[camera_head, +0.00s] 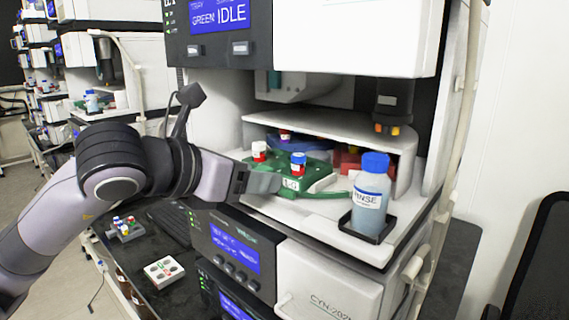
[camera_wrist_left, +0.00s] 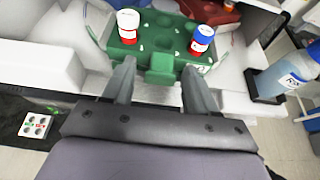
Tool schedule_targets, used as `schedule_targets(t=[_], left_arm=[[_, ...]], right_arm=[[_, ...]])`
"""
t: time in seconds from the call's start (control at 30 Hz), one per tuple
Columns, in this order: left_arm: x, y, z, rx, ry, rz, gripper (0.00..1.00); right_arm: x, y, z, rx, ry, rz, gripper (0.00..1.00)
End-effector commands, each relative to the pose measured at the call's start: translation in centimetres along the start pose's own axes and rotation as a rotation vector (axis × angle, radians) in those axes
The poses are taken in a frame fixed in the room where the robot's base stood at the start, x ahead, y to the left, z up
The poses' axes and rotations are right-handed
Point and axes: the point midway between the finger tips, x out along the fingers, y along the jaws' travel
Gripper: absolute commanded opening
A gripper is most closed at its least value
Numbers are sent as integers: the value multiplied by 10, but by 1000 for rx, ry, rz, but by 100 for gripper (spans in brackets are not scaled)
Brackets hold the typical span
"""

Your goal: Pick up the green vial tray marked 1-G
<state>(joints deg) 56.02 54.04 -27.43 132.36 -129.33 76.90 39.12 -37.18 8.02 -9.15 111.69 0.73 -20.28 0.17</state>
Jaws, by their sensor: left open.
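The green vial tray marked 1-G (camera_head: 318,173) sits on the white shelf of the open bay, its label facing front. It holds a white-capped vial (camera_head: 259,151) and a blue-capped vial (camera_head: 298,163), both with red lower parts. My left gripper (camera_head: 272,182) is open at the tray's front edge. In the left wrist view, the green tray (camera_wrist_left: 160,35) lies just beyond the left gripper's fingers (camera_wrist_left: 160,88), and its narrow front part lies between the fingertips. I cannot tell whether they touch it. The right gripper is not in view.
A rinse bottle (camera_head: 371,190) stands in a black holder right of the tray. A blue tray and a red tray (camera_head: 349,161) are behind it. A dark nozzle (camera_head: 393,103) hangs above. A white block (camera_head: 164,271) lies on the black bench below.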

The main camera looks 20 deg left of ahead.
Motion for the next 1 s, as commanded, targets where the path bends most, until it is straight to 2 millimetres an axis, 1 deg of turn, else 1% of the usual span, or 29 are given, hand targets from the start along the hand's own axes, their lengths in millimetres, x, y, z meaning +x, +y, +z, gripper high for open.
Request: schedule_targets(t=[0.17,0.2,0.27,0.3,0.33,0.63,0.77,0.87,1.0], left_arm=[[0,0,-1,0,0,-1,57],[0,0,0,0,0,-1,44],[0,0,0,0,0,-1,25],[0,0,0,0,0,-1,12],[0,0,0,0,0,-1,4],[0,0,1,0,-2,-1,4],[-2,0,5,-1,-3,-2,4],[-5,0,12,-2,-4,-1,4],[-11,0,27,-1,-5,-2,4]], right_arm=[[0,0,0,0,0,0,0],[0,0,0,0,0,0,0],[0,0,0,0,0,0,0],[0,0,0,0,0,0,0],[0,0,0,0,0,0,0],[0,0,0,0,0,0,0],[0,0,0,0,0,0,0],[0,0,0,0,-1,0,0],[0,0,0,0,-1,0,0]])
